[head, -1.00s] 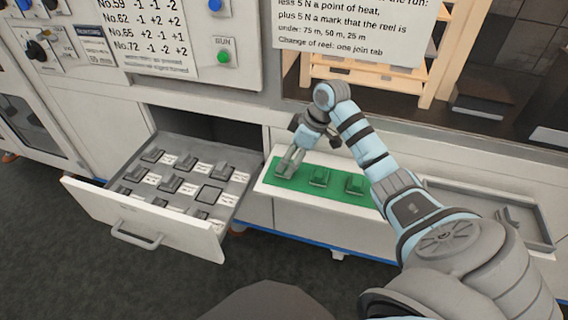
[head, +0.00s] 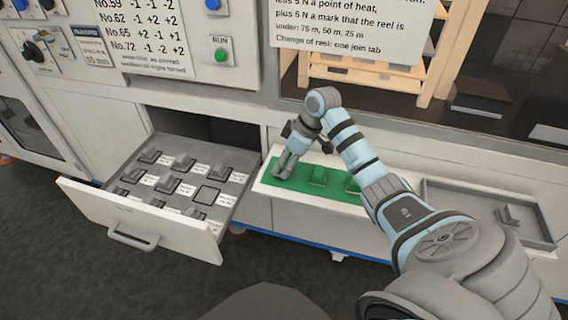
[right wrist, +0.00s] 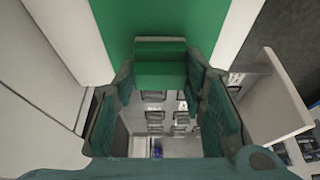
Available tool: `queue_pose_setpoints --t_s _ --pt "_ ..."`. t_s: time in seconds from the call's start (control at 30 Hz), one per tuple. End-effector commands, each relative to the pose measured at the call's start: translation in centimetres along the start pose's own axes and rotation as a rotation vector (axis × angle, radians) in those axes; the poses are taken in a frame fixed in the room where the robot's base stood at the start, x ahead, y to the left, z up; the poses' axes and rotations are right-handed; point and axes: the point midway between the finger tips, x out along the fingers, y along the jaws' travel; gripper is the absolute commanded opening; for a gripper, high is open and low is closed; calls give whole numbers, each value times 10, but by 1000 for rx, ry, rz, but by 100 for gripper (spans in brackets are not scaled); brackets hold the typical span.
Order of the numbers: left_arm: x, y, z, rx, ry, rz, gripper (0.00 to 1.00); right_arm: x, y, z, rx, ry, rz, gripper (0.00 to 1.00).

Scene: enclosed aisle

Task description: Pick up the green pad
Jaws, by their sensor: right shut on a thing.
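My right gripper (head: 284,170) is at the left end of a green mat on a white ledge. It is shut on a green pad (right wrist: 160,68), which shows between the fingers in the right wrist view. In the head view the fingers hide most of that pad. It is low at the mat; I cannot tell whether the pad still touches it. Two more green pads stand in a row to the right on the mat: the middle one (head: 318,177) and the right one (head: 352,184), partly behind my arm. My left gripper is not in view.
An open drawer (head: 140,222) on the left holds several grey pads beside white labels, and one square outline (head: 207,195). A grey tray (head: 480,186) lies to the right. The machine front with a notice (head: 350,22) rises behind the ledge.

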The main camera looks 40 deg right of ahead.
Motion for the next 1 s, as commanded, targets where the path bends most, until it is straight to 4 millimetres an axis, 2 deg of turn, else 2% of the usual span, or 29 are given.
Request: queue_pose_setpoints --t_s 0.17,0.27,0.5,0.63,0.77,1.0 --pt "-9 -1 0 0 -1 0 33 -22 1 -10 -1 2 3 10" --pt "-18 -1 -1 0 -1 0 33 -46 1 -20 -1 3 3 10" --pt "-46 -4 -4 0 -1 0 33 -134 1 -56 -2 5 4 10" --pt "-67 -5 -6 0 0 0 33 -171 0 -71 0 1 1 10" --pt "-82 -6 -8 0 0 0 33 -184 0 -76 0 1 0 10" --pt "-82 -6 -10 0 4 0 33 -183 0 -76 0 1 0 10"
